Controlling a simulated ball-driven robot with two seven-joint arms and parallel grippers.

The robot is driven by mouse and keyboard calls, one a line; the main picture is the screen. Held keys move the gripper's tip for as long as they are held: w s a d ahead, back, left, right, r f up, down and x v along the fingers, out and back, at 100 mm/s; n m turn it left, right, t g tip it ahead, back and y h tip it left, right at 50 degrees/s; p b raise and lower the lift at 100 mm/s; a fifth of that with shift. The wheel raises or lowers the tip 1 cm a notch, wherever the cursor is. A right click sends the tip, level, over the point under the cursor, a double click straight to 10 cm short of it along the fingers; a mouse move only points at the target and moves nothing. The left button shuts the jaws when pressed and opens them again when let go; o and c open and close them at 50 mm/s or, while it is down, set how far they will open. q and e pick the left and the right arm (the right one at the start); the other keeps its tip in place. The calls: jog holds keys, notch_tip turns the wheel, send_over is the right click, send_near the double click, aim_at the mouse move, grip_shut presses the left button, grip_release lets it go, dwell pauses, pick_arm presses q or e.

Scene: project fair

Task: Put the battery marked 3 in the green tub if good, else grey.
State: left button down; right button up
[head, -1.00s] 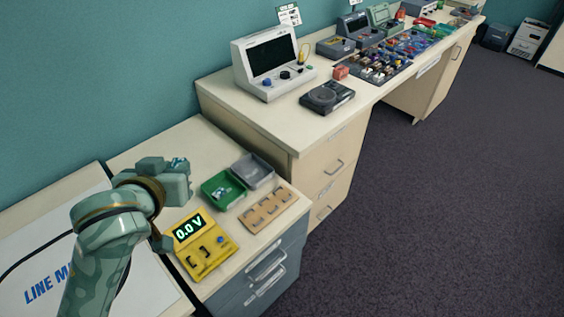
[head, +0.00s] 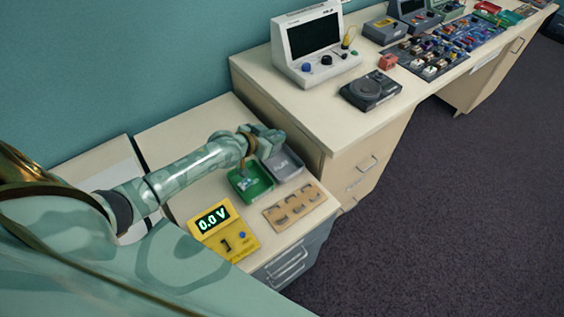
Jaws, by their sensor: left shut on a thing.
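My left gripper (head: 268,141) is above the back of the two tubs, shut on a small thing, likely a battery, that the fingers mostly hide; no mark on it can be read. The green tub (head: 262,192) sits below it with something small and pale inside. The grey tub (head: 291,166) stands beside it on the right, partly behind the gripper. The yellow tester (head: 228,230) reads 0.0 V. A tan holder (head: 293,206) with several dark slots or clips lies to its right; no numbers can be read. My right gripper is not in view.
A higher desk (head: 300,118) stands behind on the right, with a white monitor unit (head: 318,48), a dark round-topped device (head: 371,90) and several small parts. Dark carpet lies to the right.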

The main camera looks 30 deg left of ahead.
pick_arm(q)
jog(key=shift+a+f, duration=0.3)
jog(key=shift+a, duration=0.15)
jog(key=shift+f+b, duration=0.3)
jog(key=shift+b, duration=0.05)
notch_tip(320, 180, down, 5)
jog(key=b, duration=0.5)
jog(key=c, duration=1.1)
grip_release()
